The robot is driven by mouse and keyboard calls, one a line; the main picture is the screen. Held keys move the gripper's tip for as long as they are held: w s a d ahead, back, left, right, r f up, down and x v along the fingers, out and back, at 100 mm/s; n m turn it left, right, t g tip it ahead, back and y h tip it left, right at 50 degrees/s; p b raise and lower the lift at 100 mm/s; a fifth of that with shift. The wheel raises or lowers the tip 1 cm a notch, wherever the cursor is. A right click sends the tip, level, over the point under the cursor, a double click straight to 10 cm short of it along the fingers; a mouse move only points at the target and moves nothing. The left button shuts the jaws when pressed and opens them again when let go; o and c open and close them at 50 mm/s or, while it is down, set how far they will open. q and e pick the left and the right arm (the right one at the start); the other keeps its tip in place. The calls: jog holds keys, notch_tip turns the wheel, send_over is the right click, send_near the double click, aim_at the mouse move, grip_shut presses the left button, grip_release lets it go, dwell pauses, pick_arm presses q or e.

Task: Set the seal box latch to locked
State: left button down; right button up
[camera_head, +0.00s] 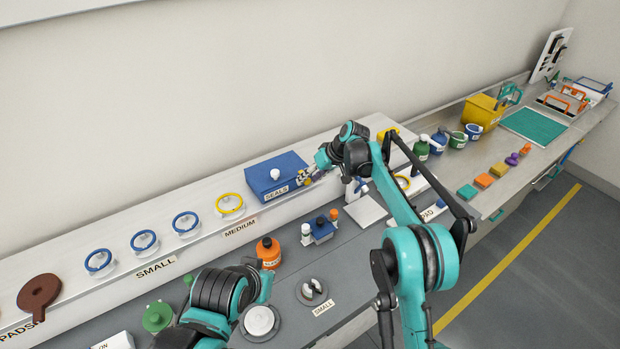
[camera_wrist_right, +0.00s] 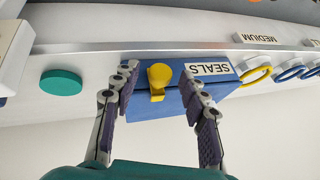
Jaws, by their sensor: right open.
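My right gripper (camera_head: 311,177) is at the right end of the box. Its fingers (camera_wrist_right: 160,76) are spread on either side of the latch, with gaps visible between them and the latch. My left arm shows at the bottom of the head view, but I cannot make out its gripper.
Blue rings and a yellow ring (camera_head: 230,204) lie on the shelf left of the box. An orange bottle (camera_head: 268,251) and small blue block (camera_head: 321,230) stand on the bench in front. A teal disc (camera_wrist_right: 62,82) lies beside the box in the wrist view.

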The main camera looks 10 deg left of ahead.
jog(key=v, duration=1.2)
